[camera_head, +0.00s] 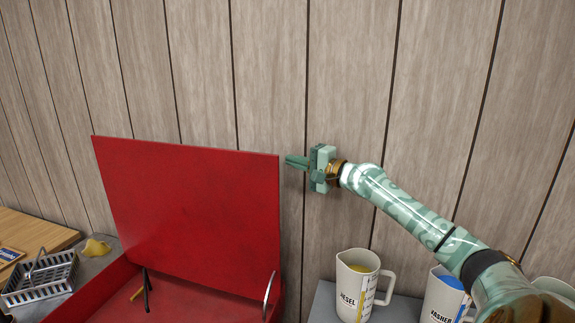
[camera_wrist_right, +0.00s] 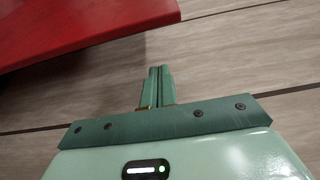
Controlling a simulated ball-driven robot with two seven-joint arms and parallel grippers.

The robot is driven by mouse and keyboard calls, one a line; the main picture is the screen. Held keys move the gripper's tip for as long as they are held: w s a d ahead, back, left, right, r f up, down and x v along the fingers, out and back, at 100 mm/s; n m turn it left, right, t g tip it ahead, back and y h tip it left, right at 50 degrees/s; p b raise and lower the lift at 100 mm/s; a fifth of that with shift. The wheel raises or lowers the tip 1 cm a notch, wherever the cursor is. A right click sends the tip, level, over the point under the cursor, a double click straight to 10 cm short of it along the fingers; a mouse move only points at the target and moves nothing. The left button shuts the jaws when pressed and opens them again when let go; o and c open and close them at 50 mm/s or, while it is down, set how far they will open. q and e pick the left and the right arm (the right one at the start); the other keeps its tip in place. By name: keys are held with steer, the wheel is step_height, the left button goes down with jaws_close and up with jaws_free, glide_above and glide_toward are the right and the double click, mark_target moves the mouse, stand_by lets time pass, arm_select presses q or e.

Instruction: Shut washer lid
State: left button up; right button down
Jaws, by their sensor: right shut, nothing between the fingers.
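The red washer lid (camera_head: 190,215) stands raised at the back of its red tub (camera_head: 105,292). A thin metal stay (camera_head: 268,292) shows at the tub's right side. My right gripper (camera_head: 288,161) is shut and empty, just right of the lid's upper right corner and apart from it in the picture. In the right wrist view the shut fingers (camera_wrist_right: 158,80) lie below and beside the red lid's edge (camera_wrist_right: 90,30). My left gripper is not in view.
A wood-panelled wall (camera_head: 350,100) stands behind. Right of the washer, white jugs (camera_head: 357,285) stand on a grey surface. At left are a wire basket (camera_head: 42,278), a yellow cloth-like item (camera_head: 96,248) and a wooden surface (camera_head: 30,234). A dark-handled tool (camera_head: 147,290) is inside the tub.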

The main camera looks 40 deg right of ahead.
steer(key=a+p, duration=0.1)
steer(key=a, duration=0.1)
steer(key=s+a+p, duration=0.1)
steer(key=a+p, duration=0.1)
steer(key=shift+p, duration=0.3)
